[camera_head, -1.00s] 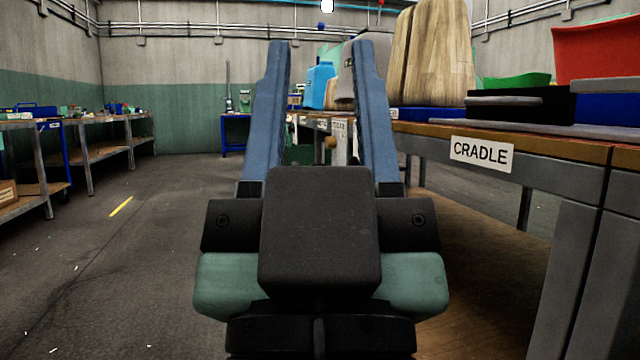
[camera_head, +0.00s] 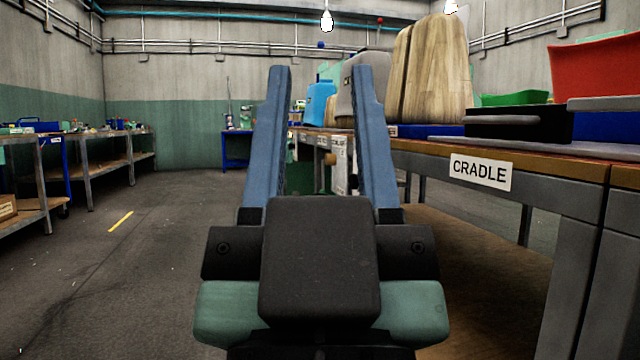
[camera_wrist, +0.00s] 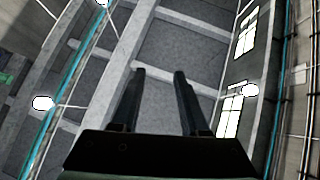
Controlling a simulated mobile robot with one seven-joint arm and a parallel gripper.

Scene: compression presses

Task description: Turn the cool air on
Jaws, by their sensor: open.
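My gripper (camera_head: 322,75) stands in the middle of the head view with its two blue fingers pointing up and apart. It is open, with nothing between the fingers. In the wrist view the open gripper (camera_wrist: 160,72) points toward the ceiling, and no object is near its fingers. I cannot make out any cool air control in either view. The gripper's body and fingers hide part of the bench row behind them.
A long bench with a "CRADLE" label (camera_head: 480,172) runs along the right. On it are a wooden block (camera_head: 440,70), a black tray (camera_head: 518,125), a red bin (camera_head: 595,68) and a blue container (camera_head: 320,103). Shelved tables (camera_head: 85,165) line the left. The floor (camera_head: 150,260) between is open.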

